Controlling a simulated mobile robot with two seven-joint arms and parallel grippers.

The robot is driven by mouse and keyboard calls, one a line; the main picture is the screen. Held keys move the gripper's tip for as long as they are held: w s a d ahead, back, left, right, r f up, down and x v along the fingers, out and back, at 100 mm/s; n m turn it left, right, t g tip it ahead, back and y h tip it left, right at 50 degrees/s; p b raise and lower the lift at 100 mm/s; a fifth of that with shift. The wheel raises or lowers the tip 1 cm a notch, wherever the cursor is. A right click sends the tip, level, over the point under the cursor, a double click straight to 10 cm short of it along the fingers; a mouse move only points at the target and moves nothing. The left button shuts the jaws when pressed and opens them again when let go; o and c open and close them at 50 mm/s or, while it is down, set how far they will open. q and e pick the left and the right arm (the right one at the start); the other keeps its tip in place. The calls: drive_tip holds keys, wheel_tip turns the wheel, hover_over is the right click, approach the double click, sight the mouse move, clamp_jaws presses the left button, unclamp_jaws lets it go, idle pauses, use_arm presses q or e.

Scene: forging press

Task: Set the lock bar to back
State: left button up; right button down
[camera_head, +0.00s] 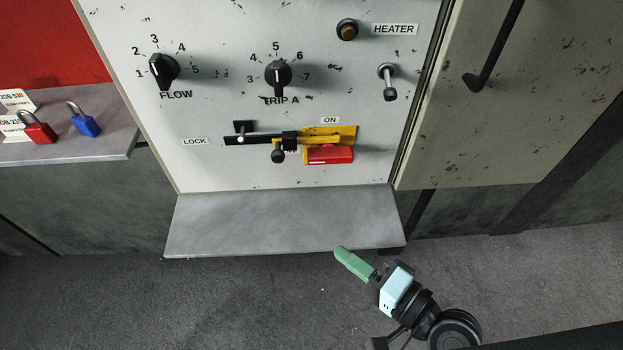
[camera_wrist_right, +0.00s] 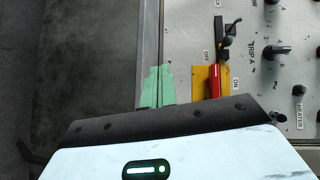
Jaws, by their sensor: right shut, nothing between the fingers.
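The LOCK assembly is on the pale panel, right of the LOCK label (camera_head: 195,142). A dark horizontal bar (camera_head: 262,138) there carries a small pale pin at its left and a black knob (camera_head: 278,156) below its right part. Its right end meets a yellow plate (camera_head: 347,134) with a red block (camera_head: 330,154) at its lower edge. My right gripper (camera_head: 353,263) is shut and empty, in front of the ledge, below and right of the lock. In the right wrist view its green fingers (camera_wrist_right: 157,87) are together, left of the red block (camera_wrist_right: 215,83). My left gripper is out of view.
A grey ledge (camera_head: 285,222) juts out under the panel. FLOW (camera_head: 163,70) and TRIP A (camera_head: 278,75) knobs, a toggle (camera_head: 389,85) and a HEATER button (camera_head: 347,29) sit above. Red (camera_head: 38,130) and blue (camera_head: 85,122) padlocks lie on the left shelf. A door handle (camera_head: 496,48) is at right.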

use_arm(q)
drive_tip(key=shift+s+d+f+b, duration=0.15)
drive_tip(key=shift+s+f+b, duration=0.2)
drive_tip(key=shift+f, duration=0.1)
use_arm(e)
drive_tip(key=w+r+m+t+y, duration=0.2)
drive_tip(key=w+r+m, duration=0.1)
drive_tip(key=r, duration=0.6)
drive_tip(key=shift+w+a+m+t+y, duration=0.15)
drive_tip(key=shift+w+m+t+y, duration=0.2)
drive_tip(key=shift+m, duration=0.35)
use_arm(q)
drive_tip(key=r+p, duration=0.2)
drive_tip(key=p, duration=0.1)
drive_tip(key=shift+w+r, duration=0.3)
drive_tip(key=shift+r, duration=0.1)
use_arm(e)
drive_tip(key=x, duration=1)
